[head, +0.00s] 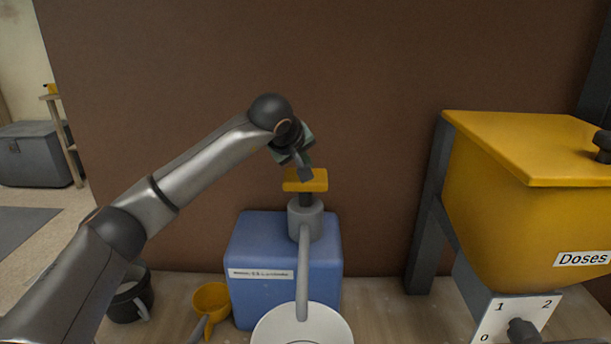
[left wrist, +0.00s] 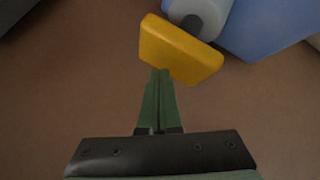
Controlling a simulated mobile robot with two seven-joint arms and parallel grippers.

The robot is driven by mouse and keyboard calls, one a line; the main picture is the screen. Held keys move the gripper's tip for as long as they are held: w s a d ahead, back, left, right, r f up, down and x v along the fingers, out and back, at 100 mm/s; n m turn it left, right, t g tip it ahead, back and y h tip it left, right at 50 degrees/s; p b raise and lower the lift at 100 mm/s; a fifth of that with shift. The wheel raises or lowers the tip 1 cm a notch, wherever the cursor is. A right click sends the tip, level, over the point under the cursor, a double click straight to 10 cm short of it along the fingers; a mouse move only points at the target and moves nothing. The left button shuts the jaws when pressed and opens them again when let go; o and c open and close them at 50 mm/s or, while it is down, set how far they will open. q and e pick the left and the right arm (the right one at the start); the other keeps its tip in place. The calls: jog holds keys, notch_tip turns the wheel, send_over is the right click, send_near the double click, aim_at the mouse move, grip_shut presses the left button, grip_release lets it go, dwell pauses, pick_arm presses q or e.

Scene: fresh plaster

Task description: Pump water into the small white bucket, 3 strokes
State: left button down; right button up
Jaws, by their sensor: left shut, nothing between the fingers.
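The small white bucket (head: 302,327) stands at the bottom middle of the head view, partly cut off by the frame edge. A grey spout (head: 303,275) runs from the pump down to it. The pump has a grey collar (head: 305,219) and a yellow top plate (head: 306,180), and sits on a blue tank (head: 262,254). My left gripper (head: 305,175) is shut and empty, with its tips at the yellow plate. In the left wrist view the closed fingers (left wrist: 160,80) meet or overlap the edge of the yellow plate (left wrist: 180,50); contact is unclear. My right gripper is not in view.
A yellow hopper (head: 530,210) labelled "Doses", with a numbered dial plate (head: 515,318), stands at the right. A yellow scoop (head: 211,300) and a dark pot (head: 131,296) are left of the tank. A brown wall panel (head: 390,80) closes off the back.

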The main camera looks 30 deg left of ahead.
aim_at(305, 185)
pick_arm(q)
jog(key=shift+f, duration=0.2)
dwell(0.3)
jog(key=shift+s+f+b, duration=0.1)
jog(key=shift+f+b, duration=1.4)
jog(key=shift+f, duration=1.05)
dwell(1.4)
jog(key=shift+r, duration=0.15)
jog(key=shift+r+p, duration=2.4)
jog(key=shift+r, duration=0.4)
jog(key=shift+r, duration=0.15)
notch_tip(305, 185, up, 5)
jog(key=p, duration=0.4)
